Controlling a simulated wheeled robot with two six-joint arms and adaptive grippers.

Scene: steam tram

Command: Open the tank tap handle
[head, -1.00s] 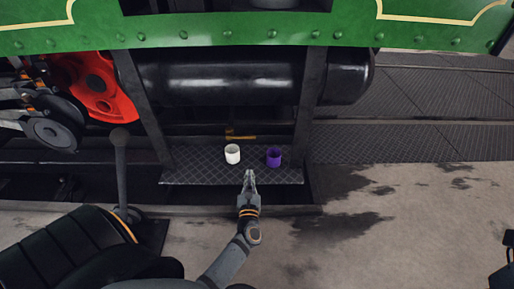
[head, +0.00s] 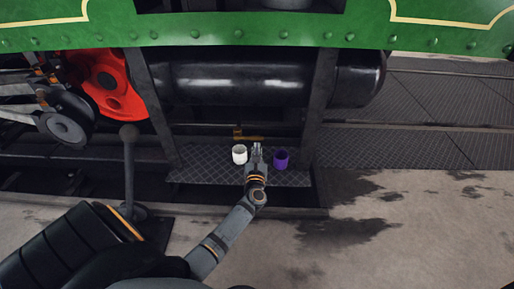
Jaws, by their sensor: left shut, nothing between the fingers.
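The brass tap handle (head: 250,138) is a short horizontal bar below the black cylindrical tank (head: 235,84), just behind the step plate. My left gripper (head: 257,147) is shut and empty. Its tips point at the tap and appear just in front of the bar; I cannot tell whether they touch it. My right gripper is not in view.
A white cup (head: 239,154) stands on the metal step plate (head: 215,172) close to the left of my gripper. A purple cup (head: 281,158) stands close to its right. Dark upright posts flank the step. An upright lever (head: 129,165) stands at the left.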

